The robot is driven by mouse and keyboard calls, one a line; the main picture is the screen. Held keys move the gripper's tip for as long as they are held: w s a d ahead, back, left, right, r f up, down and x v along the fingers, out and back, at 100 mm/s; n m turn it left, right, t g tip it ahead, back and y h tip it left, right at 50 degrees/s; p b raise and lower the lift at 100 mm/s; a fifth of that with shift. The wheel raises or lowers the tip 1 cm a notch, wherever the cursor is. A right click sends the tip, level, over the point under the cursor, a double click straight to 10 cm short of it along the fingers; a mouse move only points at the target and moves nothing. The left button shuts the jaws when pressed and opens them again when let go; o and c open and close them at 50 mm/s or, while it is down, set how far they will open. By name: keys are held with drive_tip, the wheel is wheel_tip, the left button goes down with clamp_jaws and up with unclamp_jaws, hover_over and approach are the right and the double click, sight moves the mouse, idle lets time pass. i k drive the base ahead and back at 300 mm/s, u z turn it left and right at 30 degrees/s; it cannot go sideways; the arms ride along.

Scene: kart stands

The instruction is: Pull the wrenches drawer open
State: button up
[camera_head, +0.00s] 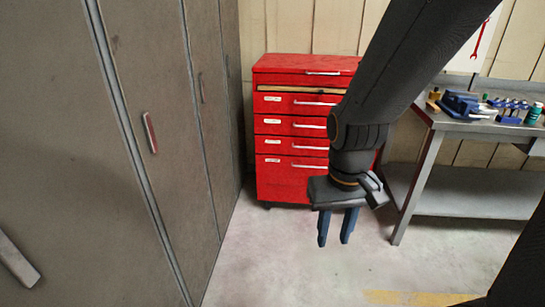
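A red tool cabinet (283,181) stands against the back wall, with several drawers stacked in it. I cannot tell which is the wrenches drawer. My gripper (334,243) hangs fingers down in front of the cabinet's lower right, its two blue fingers apart with nothing between them. My arm hides the cabinet's right side and some handle ends.
Tall grey lockers (85,170) with handles line the left side. A metal workbench (470,203) with blue tools and small bottles stands at the right. A sign with a red wrench (480,40) hangs above it. The concrete floor (290,265) in front of the cabinet is clear.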

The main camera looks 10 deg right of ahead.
sight(275, 101)
drive_tip(key=u, duration=0.1)
drive_tip(key=k, duration=0.5)
drive_tip(key=z, duration=1.3)
drive_tip(key=i, duration=1.3)
drive_tip(key=u, duration=0.65)
drive_tip(key=i, duration=0.55)
drive_tip(key=u, duration=0.65)
drive_tip(key=i, duration=0.5)
